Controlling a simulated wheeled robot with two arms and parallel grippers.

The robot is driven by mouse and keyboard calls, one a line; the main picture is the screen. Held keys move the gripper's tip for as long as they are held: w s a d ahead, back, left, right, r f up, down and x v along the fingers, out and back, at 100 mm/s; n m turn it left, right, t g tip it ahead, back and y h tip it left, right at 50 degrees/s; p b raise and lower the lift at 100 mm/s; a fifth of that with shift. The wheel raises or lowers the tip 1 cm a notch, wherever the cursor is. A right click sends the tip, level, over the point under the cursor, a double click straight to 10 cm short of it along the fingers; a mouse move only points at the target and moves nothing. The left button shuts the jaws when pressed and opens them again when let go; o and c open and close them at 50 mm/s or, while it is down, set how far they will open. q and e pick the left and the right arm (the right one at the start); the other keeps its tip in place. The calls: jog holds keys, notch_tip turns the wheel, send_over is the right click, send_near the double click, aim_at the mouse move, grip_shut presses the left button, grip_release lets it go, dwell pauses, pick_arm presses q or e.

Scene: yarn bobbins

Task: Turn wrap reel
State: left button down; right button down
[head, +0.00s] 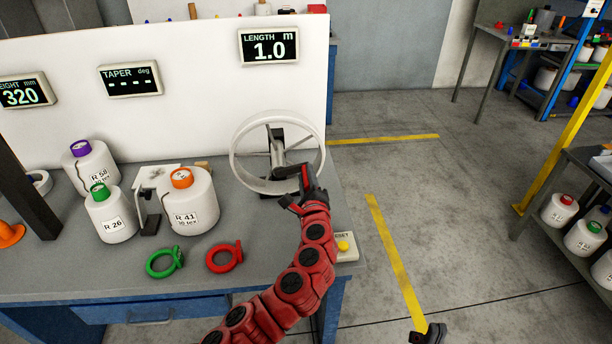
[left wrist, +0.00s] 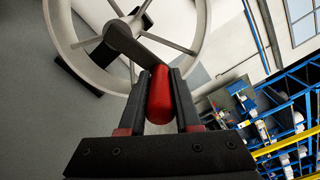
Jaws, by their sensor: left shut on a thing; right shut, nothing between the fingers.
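The wrap reel (head: 246,181) is a pale spoked wheel on a dark stand at the right end of the bench. It also shows in the left wrist view (left wrist: 59,38), with a dark crank arm (left wrist: 128,42) and a red handle (left wrist: 160,98). My left gripper (head: 307,182) is shut on the red handle, one finger on each side. The length display (head: 269,47) above the reel reads 1.0 m. My right gripper (head: 430,334) is at the bottom edge, shut and empty, away from the bench.
White bobbins with purple (head: 86,172), green (head: 110,217) and orange (head: 191,205) tops stand left of the reel. A green ring (head: 163,264) and a red ring (head: 224,257) lie in front. A box with a yellow button (head: 343,246) sits at the bench's right edge.

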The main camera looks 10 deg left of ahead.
pick_arm(q)
jog(key=shift+d, duration=0.1)
jog(key=c, duration=0.6)
grip_release()
jog(key=b+v, duration=0.4)
jog(key=v, duration=1.3)
jog(key=shift+s, duration=0.2)
dwell(0.4)
